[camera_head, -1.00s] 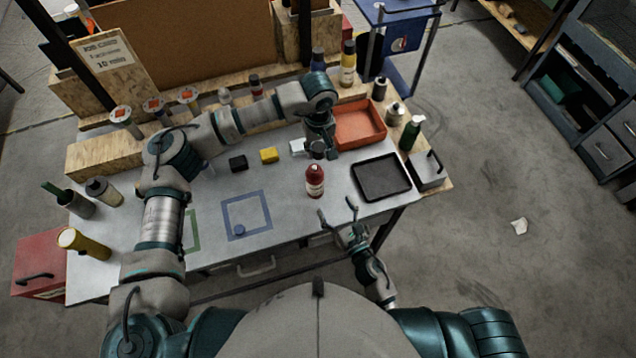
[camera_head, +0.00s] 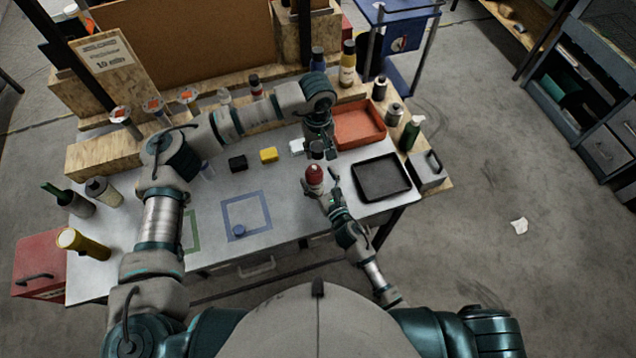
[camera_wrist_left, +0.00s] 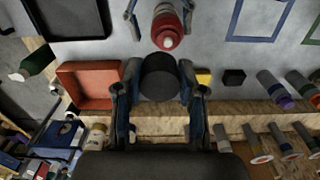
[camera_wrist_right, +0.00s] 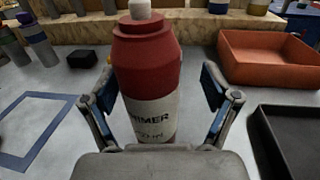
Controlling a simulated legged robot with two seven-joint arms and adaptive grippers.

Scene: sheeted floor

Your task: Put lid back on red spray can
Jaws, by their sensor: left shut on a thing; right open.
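The red spray can (camera_head: 315,180) stands upright on the table. Its white nozzle (camera_wrist_right: 140,7) is uncovered, and its white label shows in the right wrist view. My left gripper (camera_head: 317,142) is shut on the dark round lid (camera_wrist_left: 160,78), just beyond the can's top and apart from it. The can's red top (camera_wrist_left: 167,28) is beside the lid in the left wrist view. My right gripper (camera_head: 322,186) is open, with one finger on each side of the can; a gap shows at the right finger, and contact at the left one is unclear.
A black tray (camera_head: 357,193) lies right of the can, with an orange bin (camera_head: 335,127) behind it. Yellow (camera_head: 268,155) and black (camera_head: 238,164) blocks lie to the left. A blue outlined square (camera_head: 263,198) holds a small blue disc (camera_head: 239,231). Bottles line the back.

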